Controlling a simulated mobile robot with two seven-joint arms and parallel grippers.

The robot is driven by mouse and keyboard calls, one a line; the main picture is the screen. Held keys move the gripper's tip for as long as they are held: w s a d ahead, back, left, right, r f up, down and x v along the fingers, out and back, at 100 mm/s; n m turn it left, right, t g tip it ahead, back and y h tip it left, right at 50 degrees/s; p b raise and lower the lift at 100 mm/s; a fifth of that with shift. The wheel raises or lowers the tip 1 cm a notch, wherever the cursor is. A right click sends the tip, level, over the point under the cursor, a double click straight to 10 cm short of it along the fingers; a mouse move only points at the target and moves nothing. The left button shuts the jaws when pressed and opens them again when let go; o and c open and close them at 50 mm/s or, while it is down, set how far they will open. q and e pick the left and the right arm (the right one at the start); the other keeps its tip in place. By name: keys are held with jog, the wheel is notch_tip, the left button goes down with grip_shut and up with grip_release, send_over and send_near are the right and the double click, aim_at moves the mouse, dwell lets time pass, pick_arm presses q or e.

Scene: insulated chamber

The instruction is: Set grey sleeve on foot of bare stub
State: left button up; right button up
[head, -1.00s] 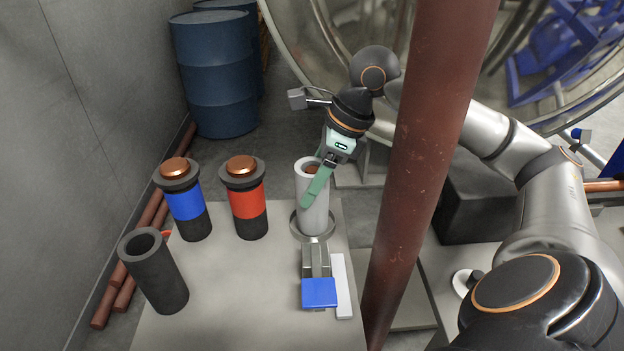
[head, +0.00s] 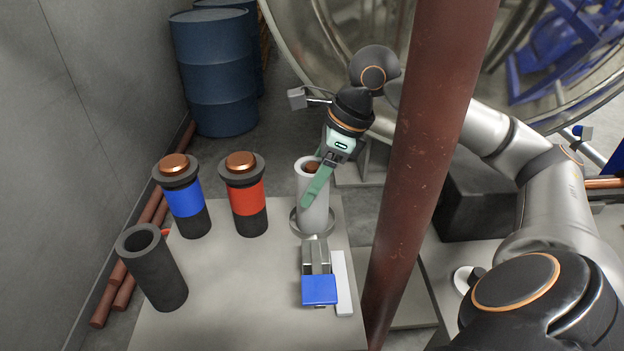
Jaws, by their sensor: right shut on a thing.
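The light grey sleeve (head: 314,212) stands upright around the bare copper stub (head: 312,167), whose top shows inside the sleeve's mouth. The sleeve's lower end is inside a grey ring (head: 296,226) at the stub's foot; whether it bears fully on the foot is hidden. My right gripper (head: 315,188) comes from behind and above, with its green fingers shut on the sleeve's upper part. My left gripper is not in view.
Two copper-topped stubs with blue (head: 186,201) and red (head: 248,196) bands stand left. An empty dark sleeve (head: 155,268) leans in view at the front left. A blue-ended metal fixture (head: 319,290) lies before the ring. A brown post (head: 420,170) rises right of the table (head: 230,300).

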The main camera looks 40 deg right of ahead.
jog(key=o, duration=1.4)
jog(key=shift+r, duration=0.1)
jog(key=p+v, duration=0.2)
jog(key=v, duration=1)
jog(key=shift+r+p, duration=0.2)
jog(key=shift+p, duration=0.15)
